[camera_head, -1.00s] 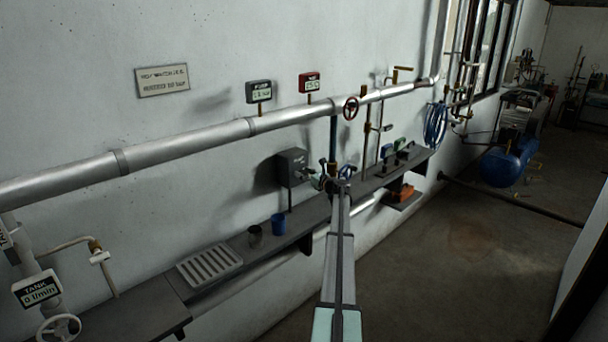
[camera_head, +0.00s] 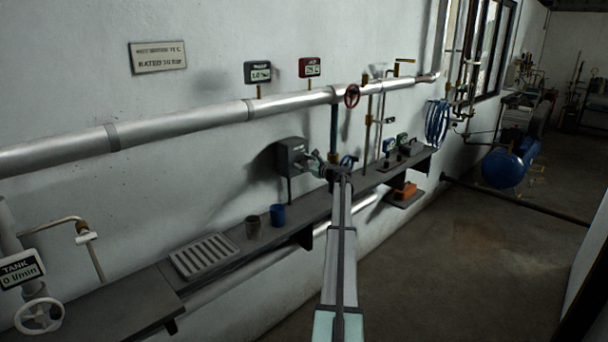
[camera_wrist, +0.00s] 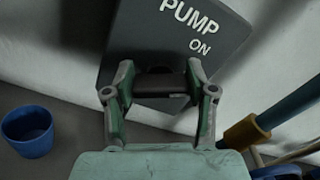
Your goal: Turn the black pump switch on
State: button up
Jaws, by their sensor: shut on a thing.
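The pump box (camera_head: 291,155) is a dark grey box on the wall side above the shelf. In the wrist view its face (camera_wrist: 205,35) carries the white words PUMP and ON. The black pump switch (camera_wrist: 158,86) shows as a dark bar at the lower part of that face. My gripper (camera_wrist: 158,78) has a finger on either side of the bar and is shut on it. In the head view my gripper (camera_head: 308,163) reaches the box's right side, and the switch is hidden there. I cannot tell which position the switch is in.
A blue cup (camera_head: 277,215) and a dark cup (camera_head: 253,228) stand on the shelf left of the box. A vertical pipe (camera_head: 334,128) is close on the right. A red valve wheel (camera_head: 352,96) is above. The floor at right is open.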

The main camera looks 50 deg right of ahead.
jog(key=n+b, duration=0.2)
jog(key=b, duration=0.1)
jog(key=n+b, duration=0.2)
jog(key=b, duration=0.1)
jog(key=shift+f, duration=0.3)
jog(key=n+b, duration=0.2)
jog(key=shift+a+r+b, duration=0.1)
jog(key=shift+r+b, duration=0.05)
jog(key=shift+b, duration=0.15)
jog(key=shift+r, duration=0.1)
jog(key=o, duration=1.2)
jog(key=shift+w, duration=0.1)
jog(key=shift+c, duration=0.2)
jog(key=s+a, duration=0.1)
jog(key=s, duration=1.1)
jog(key=shift+a, duration=0.35)
